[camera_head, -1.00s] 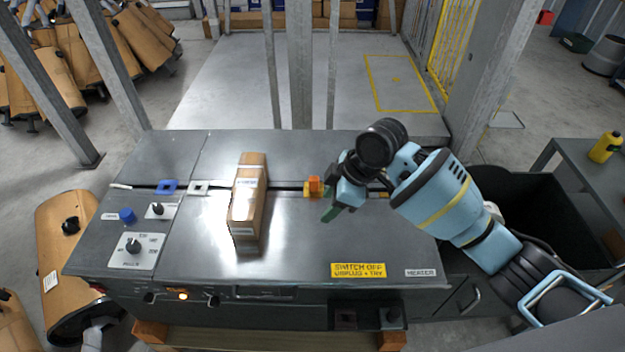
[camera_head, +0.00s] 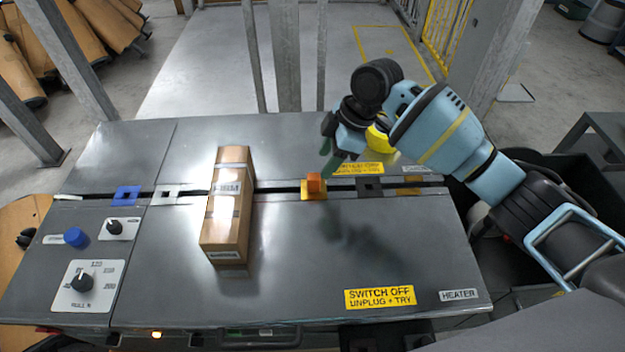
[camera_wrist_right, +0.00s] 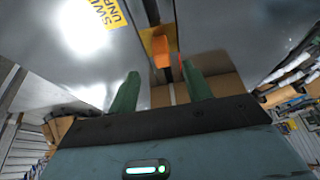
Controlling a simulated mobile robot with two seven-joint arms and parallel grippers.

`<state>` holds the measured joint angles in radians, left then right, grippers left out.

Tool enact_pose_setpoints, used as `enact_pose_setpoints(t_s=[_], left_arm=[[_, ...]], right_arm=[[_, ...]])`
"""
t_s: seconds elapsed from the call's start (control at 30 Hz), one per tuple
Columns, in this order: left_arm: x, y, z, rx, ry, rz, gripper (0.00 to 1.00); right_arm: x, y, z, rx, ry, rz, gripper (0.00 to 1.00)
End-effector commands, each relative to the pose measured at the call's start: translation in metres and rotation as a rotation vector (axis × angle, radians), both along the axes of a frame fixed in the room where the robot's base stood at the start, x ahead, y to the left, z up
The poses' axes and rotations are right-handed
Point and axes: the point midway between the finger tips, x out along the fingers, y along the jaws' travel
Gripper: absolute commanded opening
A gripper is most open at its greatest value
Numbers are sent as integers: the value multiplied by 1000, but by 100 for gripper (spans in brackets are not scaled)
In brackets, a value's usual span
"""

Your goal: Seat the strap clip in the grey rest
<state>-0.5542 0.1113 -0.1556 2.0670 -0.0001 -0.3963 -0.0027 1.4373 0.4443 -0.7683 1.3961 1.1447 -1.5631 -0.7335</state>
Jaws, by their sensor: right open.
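An orange block, which looks like the strap clip (camera_head: 315,183), stands on a yellow square plate (camera_head: 312,195) at the dark slot across the bench top. A light grey square plate with a dark centre (camera_head: 163,195) sits left of the carton, and a dark grey square plate (camera_head: 370,187) sits right of the clip. I cannot tell which is the grey rest. My right gripper (camera_head: 329,160) is open and empty, close behind and right of the clip. In the right wrist view the clip (camera_wrist_right: 160,46) shows beyond its green fingers (camera_wrist_right: 160,90). My left gripper is out of view.
A blue square plate (camera_head: 127,196) lies farther left, near a blue knob (camera_head: 75,237) and dials. The front right bench top is clear. Metal posts (camera_head: 285,60) rise behind the bench.

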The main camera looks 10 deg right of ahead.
Motion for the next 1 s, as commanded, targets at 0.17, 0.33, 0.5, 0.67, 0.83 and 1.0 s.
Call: enact_pose_setpoints(t_s=[0.17,0.33,0.5,0.67,0.83,1.0], left_arm=[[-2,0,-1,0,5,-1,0],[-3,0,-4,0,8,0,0],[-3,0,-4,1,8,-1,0],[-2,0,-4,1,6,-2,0],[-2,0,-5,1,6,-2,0],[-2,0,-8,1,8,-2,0]], right_arm=[[0,1,-2,0,0,-1,49],[1,7,-17,-1,2,0,49],[2,10,-25,0,0,-1,49],[2,10,-24,0,0,-1,49],[1,15,-35,-1,2,0,49],[1,25,-58,0,3,0,49]])
